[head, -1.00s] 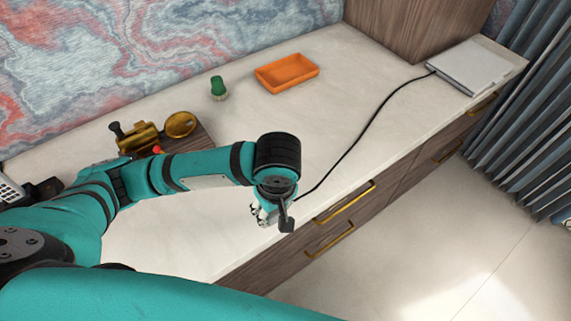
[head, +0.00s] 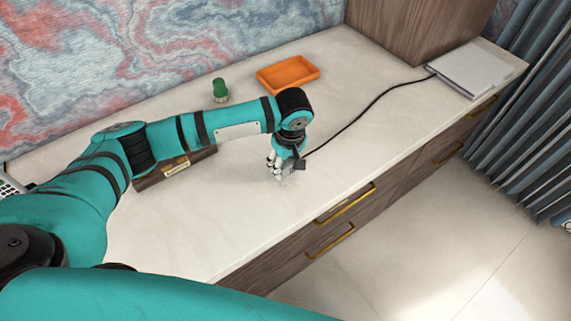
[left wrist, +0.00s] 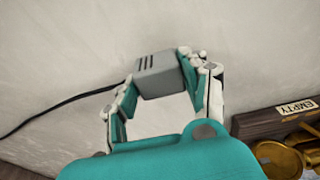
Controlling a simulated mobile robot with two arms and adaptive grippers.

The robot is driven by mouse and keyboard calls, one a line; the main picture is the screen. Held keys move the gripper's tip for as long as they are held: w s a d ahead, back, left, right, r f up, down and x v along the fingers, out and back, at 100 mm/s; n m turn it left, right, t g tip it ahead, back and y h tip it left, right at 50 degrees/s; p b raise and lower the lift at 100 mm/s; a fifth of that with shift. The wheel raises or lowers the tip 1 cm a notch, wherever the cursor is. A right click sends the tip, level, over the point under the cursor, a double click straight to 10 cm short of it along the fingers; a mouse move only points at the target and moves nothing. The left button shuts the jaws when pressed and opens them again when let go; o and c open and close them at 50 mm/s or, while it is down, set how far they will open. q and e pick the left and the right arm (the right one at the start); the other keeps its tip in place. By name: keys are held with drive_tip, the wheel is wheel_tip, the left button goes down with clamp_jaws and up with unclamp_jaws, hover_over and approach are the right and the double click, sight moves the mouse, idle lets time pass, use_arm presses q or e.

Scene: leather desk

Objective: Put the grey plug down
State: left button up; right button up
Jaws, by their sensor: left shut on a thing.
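The grey plug (left wrist: 158,77) is a small block with dark slots on one face. In the left wrist view it sits between the fingertips of my left gripper (left wrist: 160,80), which is shut on it. In the head view my left gripper (head: 284,166) is over the pale desk top (head: 235,225), back from the front edge, and the plug (head: 297,164) shows small beside the fingers. I cannot tell whether the plug touches the desk. My right gripper is not in view.
A black cable (head: 375,103) runs from the plug to a flat pale device (head: 470,70) at the back right. An orange tray (head: 288,75) and a green-topped object (head: 220,91) stand behind my arm. A wooden stand (left wrist: 270,122) labelled EMPTY holds brass parts. The front desk area is clear.

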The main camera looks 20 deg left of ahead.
use_arm(q)
drive_tip(key=shift+f, duration=0.7)
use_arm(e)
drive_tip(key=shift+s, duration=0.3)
use_arm(q)
drive_tip(key=shift+f, duration=0.15)
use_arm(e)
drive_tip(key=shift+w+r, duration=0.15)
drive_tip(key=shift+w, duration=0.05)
use_arm(q)
drive_tip(key=shift+f, duration=0.1)
drive_tip(key=shift+f, duration=0.3)
drive_tip(key=o, duration=1.2)
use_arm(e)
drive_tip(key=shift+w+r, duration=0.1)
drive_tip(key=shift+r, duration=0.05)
